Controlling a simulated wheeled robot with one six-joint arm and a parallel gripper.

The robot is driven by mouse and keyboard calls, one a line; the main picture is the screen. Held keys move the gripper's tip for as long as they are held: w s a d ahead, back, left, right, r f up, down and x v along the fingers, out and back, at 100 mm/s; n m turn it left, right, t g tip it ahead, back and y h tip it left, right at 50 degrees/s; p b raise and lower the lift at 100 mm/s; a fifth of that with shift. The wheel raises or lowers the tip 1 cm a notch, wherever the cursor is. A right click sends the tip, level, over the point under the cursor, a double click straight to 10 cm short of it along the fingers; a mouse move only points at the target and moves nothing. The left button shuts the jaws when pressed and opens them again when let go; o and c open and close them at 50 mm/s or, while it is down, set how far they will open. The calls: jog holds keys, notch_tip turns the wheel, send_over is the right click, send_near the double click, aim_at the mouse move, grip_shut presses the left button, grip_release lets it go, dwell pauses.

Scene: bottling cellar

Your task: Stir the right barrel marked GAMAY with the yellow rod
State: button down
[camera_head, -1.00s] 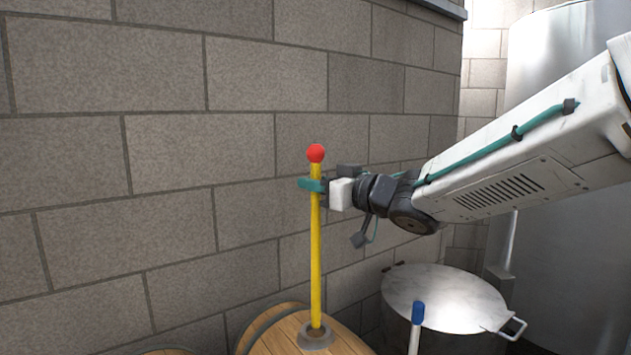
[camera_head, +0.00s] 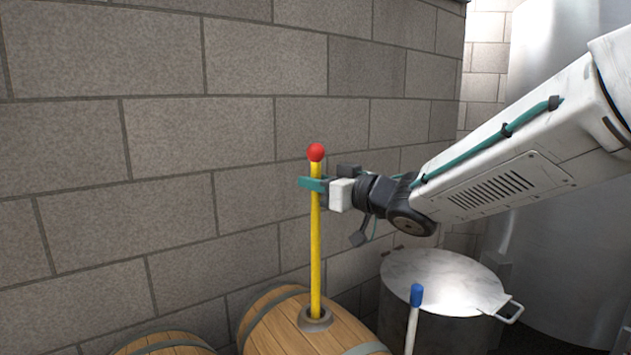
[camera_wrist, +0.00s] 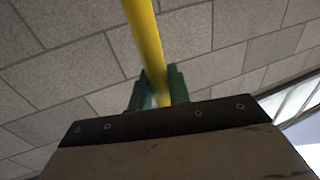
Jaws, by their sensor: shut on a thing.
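The yellow rod (camera_head: 316,250) with a red ball on top stands nearly upright. Its lower end goes into the collared bung hole (camera_head: 314,319) of a wooden barrel (camera_head: 275,318) at the bottom of the head view. My gripper (camera_head: 314,184) has green fingers and is shut on the rod just below the red ball. In the wrist view the yellow rod (camera_wrist: 147,45) passes between the green fingers (camera_wrist: 158,90). The rod's tip inside the barrel is hidden. No GAMAY marking shows on the visible part of the barrel.
Another barrel (camera_head: 165,345) shows at the bottom left. A lidded metal pot (camera_head: 440,285) stands right of the rod's barrel, with a blue-topped white rod (camera_head: 414,320) in front. A stone block wall (camera_head: 160,150) rises close behind. A large steel tank (camera_head: 565,200) is at right.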

jog(key=shift+f, duration=2.1)
send_over(319, 265)
jog(key=shift+w+a+f, duration=0.15)
jog(key=shift+f, duration=0.95)
jog(key=shift+w+a+f, duration=0.1)
jog(key=shift+f, duration=1.05)
jog(key=shift+w+a+f, duration=0.15)
jog(key=shift+f, duration=0.95)
jog(key=shift+f, duration=3.55)
